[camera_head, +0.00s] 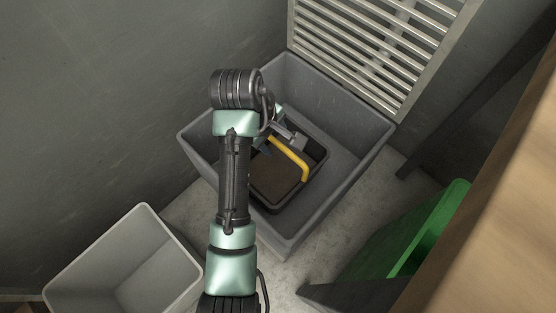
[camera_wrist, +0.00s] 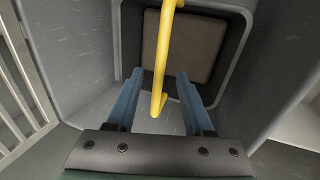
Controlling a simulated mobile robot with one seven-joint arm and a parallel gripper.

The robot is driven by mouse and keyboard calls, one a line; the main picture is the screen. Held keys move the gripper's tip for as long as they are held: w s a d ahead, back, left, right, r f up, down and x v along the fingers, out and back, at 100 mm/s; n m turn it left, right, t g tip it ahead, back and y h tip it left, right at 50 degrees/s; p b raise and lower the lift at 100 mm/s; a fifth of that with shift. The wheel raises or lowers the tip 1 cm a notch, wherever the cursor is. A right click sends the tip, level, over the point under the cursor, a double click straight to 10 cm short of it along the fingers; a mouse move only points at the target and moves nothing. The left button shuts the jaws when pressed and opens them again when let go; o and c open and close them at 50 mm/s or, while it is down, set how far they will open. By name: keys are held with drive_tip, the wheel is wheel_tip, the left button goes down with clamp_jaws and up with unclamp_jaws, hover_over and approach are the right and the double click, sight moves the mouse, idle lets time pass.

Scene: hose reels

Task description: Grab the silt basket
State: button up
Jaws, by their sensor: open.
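The silt basket (camera_head: 318,188) is a dark, shallow tub with a brown bottom and a yellow handle (camera_head: 292,158). It sits inside a larger grey bin (camera_head: 352,178). In the wrist view the basket's brown bottom (camera_wrist: 186,45) is at the top, and the yellow handle (camera_wrist: 166,50) runs down between the fingers. My gripper (camera_wrist: 160,88) is open, with one blue finger on each side of the handle's lower end. A gap shows between the handle and both fingers.
A second, lighter grey bin (camera_head: 110,268) stands empty at the lower left. A slatted metal grille (camera_head: 375,45) leans at the back of the grey bin. A green container (camera_head: 432,225) and a wooden surface (camera_head: 500,210) are at the right. Grey walls close off the left side.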

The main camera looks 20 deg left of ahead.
sight(277, 143)
drive_tip(key=b+x, duration=0.1)
drive_tip(key=x, duration=0.2)
drive_tip(key=shift+d+f+b, duration=0.1)
drive_tip(key=shift+d+b, duration=0.05)
drive_tip(key=shift+b, duration=0.15)
clamp_jaws()
idle(1.1)
